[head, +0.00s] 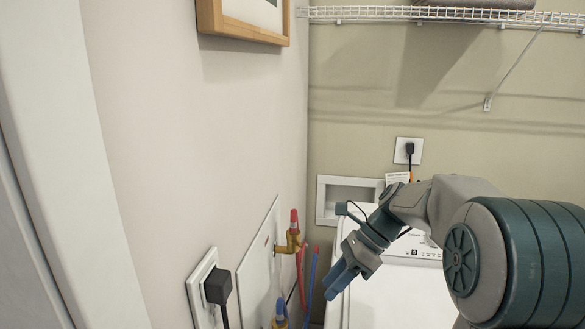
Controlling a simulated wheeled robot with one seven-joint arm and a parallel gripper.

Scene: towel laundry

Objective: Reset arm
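My gripper (343,279) is in the lower middle of the head view, at the end of my bent arm, which comes in from the right. Its blue fingers point down and to the left. They overlap in this view, so the gap between them cannot be made out. No object shows at the fingertips. The gripper appears in front of the left edge of a white appliance (395,300).
A wall outlet with a black plug (217,288) and valves with a red and a blue hose (293,232) are on the left wall. A recessed white box (345,195) and another outlet (408,150) are on the back wall. A wire shelf (430,14) runs above.

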